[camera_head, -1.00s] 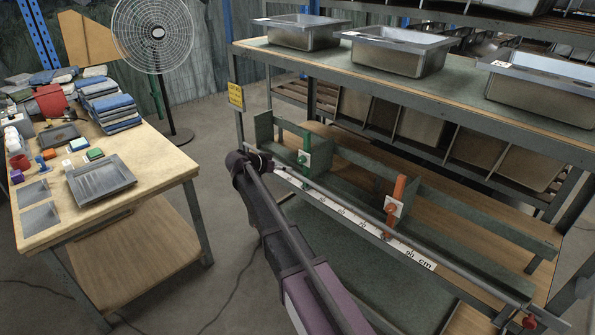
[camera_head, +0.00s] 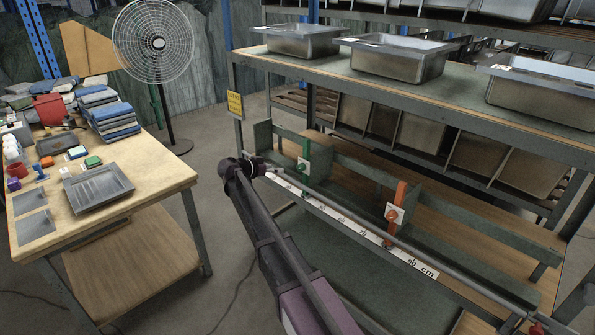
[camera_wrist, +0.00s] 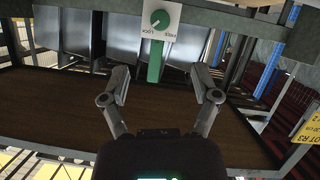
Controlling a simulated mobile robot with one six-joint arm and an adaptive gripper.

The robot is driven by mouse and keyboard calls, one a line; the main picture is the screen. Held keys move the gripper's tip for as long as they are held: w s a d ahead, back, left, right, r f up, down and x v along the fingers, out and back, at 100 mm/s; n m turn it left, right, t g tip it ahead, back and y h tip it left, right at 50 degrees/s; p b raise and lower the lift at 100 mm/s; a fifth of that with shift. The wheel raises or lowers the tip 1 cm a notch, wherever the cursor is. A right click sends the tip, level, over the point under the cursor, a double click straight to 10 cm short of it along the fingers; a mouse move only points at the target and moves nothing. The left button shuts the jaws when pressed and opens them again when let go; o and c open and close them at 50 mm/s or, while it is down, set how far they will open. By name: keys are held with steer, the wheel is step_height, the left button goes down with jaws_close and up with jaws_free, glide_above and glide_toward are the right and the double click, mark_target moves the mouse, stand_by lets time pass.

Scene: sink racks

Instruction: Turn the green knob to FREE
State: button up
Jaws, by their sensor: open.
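The green knob (camera_wrist: 160,19) sits on a white plate (camera_wrist: 174,11) with the words FREE and LOCK, which appear upside down in the wrist view. I cannot clearly tell which word its mark points to. A green upright (camera_wrist: 155,62) carries the plate. In the head view the knob (camera_head: 303,166) is on the green upright at the left part of the rail. My gripper (camera_wrist: 161,82) is open and empty, its two fingers spread below the knob in the picture, apart from it. In the head view my arm's end is just left of the green upright.
An orange upright (camera_head: 400,194) with an orange knob stands farther right on the rail. A ruler strip (camera_head: 350,223) runs along the front. Steel basins (camera_head: 395,58) stand on the shelf above. A worktable (camera_head: 150,185) with a tray is at left.

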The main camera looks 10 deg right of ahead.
mark_target(299, 168)
steer(key=b+x, duration=0.4)
steer(key=x, duration=0.6)
steer(key=shift+w+d+f, duration=0.2)
steer(key=shift+d, duration=0.05)
steer(key=shift+w+d+f, duration=0.2)
steer(key=shift+w+d, duration=0.15)
steer(key=shift+d, duration=0.25)
steer(key=shift+c, duration=0.2)
jaws_close()
